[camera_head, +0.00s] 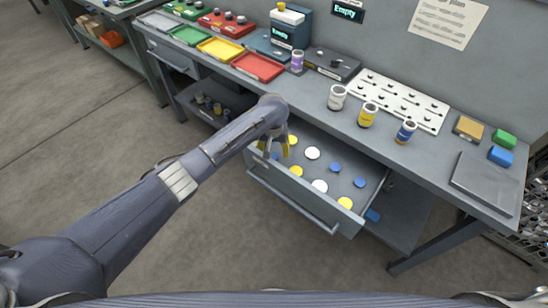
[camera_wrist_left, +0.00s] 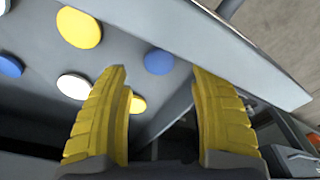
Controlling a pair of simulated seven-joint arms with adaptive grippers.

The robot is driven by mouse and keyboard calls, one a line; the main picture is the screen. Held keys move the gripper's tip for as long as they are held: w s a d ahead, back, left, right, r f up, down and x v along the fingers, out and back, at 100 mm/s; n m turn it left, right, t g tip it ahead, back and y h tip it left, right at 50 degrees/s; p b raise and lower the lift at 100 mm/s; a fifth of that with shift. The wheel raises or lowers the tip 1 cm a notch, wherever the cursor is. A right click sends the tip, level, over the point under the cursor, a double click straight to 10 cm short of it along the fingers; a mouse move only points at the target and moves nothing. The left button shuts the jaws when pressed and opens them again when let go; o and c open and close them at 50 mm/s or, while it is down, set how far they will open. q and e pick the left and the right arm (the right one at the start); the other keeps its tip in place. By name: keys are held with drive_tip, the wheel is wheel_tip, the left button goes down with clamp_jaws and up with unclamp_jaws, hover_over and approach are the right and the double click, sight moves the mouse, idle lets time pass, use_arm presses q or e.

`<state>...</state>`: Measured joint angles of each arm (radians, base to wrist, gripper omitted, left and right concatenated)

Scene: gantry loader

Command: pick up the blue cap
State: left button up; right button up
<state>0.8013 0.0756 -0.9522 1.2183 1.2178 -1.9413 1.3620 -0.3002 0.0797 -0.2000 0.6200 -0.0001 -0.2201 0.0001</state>
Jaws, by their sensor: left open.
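Several blue caps lie in the open drawer (camera_head: 290,201) among yellow and white ones. One blue cap (camera_head: 335,168) is in the middle, another blue cap (camera_head: 360,183) is to its right, and a third blue cap (camera_head: 275,156) shows partly beside my left gripper (camera_head: 283,150). That gripper is open over the drawer's left end. In the left wrist view, a blue cap (camera_wrist_left: 158,61) appears between the yellow fingertips (camera_wrist_left: 159,75), with nothing gripped. A second blue cap (camera_wrist_left: 10,65) is at the left edge. My right gripper is not in view.
A yellow cap (camera_wrist_left: 78,26) and a white cap (camera_wrist_left: 73,86) lie near the fingers. The drawer walls surround the caps. The bench top (camera_head: 300,88) above the drawer holds white, yellow and blue containers, a pegboard (camera_head: 390,100) and coloured trays.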

sight(274, 157)
use_arm(q)
drive_tip(key=shift+w+d+f, duration=0.1)
drive_tip(key=shift+w+f, duration=0.05)
drive_tip(key=shift+f, duration=2)
drive_tip(key=c, duration=1.1)
